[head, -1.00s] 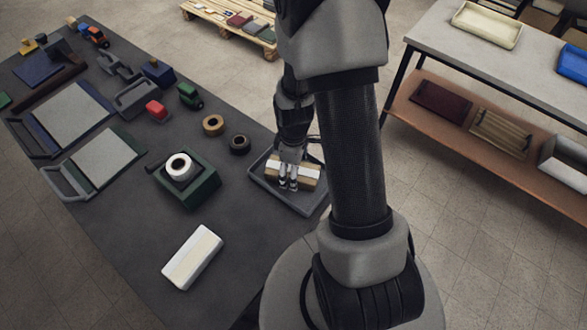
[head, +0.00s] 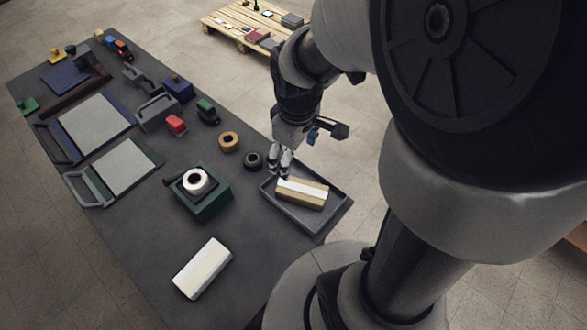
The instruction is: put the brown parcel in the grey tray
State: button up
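The brown parcel (head: 315,198), a box with a white band along its top, lies in the grey tray (head: 322,221) near the table's right edge. My gripper (head: 280,165) is above and behind the parcel, over the tray's far left end, apart from the parcel. Its two fingers point down with a small gap between them, and nothing shows between them.
A white box (head: 202,268) lies at the table's front. A green holder (head: 207,207) with a white roll stands left of the tray. A dark tape roll (head: 252,160) and a tan one (head: 228,141) are close to my gripper. Bare table lies between holder and tray.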

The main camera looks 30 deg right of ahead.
jog(key=s+a+r+m+t, duration=0.3)
jog(key=s+a+r+m, duration=0.2)
jog(key=s+r, duration=0.6)
jog(key=shift+s+a+r+m, duration=0.3)
jog(key=shift+s+a+r, duration=0.1)
jog(key=shift+a+r, duration=0.25)
jog(key=shift+f, duration=0.1)
